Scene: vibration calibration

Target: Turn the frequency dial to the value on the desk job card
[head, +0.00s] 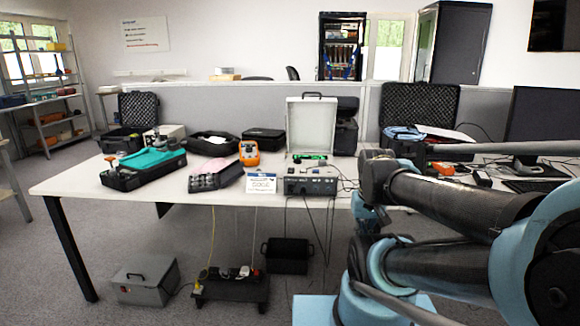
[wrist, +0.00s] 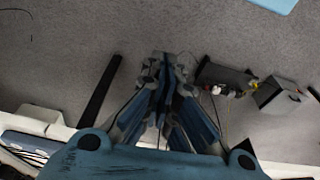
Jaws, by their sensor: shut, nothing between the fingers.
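A small white card (head: 261,183) with dark print stands at the front edge of the desk; its value is too small to read surely. Right of it is a grey instrument case (head: 311,184) with a raised white lid (head: 313,123). Its front panel faces me, but I cannot make out the frequency dial on it. My gripper (wrist: 164,60) is shut and empty in the wrist view, with floor behind its fingertips.
Cables hang below the instrument. A grey box (head: 145,280) and a power-strip unit (head: 231,288) are on the floor.

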